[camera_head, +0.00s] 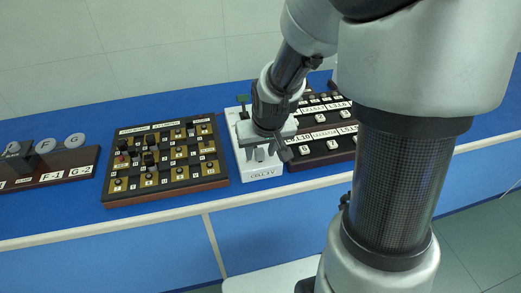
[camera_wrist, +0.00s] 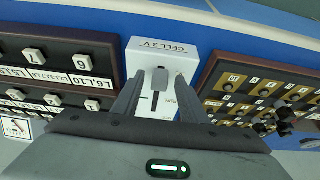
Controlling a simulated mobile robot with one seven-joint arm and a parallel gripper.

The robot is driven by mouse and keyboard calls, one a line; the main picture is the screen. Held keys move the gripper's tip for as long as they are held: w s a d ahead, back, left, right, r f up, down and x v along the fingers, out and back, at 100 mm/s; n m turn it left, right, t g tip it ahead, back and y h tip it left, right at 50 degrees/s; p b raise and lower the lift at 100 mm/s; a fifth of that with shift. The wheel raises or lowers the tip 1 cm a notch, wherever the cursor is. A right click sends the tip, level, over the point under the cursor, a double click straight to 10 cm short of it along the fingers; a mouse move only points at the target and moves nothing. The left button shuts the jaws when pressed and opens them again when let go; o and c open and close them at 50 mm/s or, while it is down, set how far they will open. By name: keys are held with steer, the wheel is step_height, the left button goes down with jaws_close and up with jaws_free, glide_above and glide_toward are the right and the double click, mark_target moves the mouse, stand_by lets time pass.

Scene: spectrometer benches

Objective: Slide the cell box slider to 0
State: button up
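The white cell box (camera_head: 262,173) stands on the blue bench, its label facing the front edge. In the wrist view the cell box (camera_wrist: 160,46) appears upside down, labelled CELL 3V. Its grey slider knob (camera_wrist: 160,75) sits at the label end of a dark slot (camera_wrist: 155,101). My gripper (camera_head: 261,154) is low over the box. In the wrist view my gripper (camera_wrist: 159,77) is open, with one finger on each side of the knob and visible gaps between. Whether the fingers touch the box face is unclear. Any scale marks are hidden or unreadable.
A dark-framed board with several knobs (camera_head: 150,197) stands left of the box. A dark board with white keys (camera_head: 322,158) stands close on the right. Further left is a wooden rack labelled F-1 and G-2 (camera_head: 62,180). The bench's front edge (camera_head: 110,229) is near.

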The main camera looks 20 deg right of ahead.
steer(key=p+v, duration=0.3)
steer(key=v, duration=1.4)
steer(key=shift+r, duration=0.3)
steer(key=s+r+t+p, duration=0.1)
steer(key=s+r+p, duration=0.8)
steer(key=r, duration=0.5)
steer(key=shift+s+r+p, duration=0.25)
steer(key=shift+s+p, duration=0.1)
steer(key=shift+s, duration=0.85)
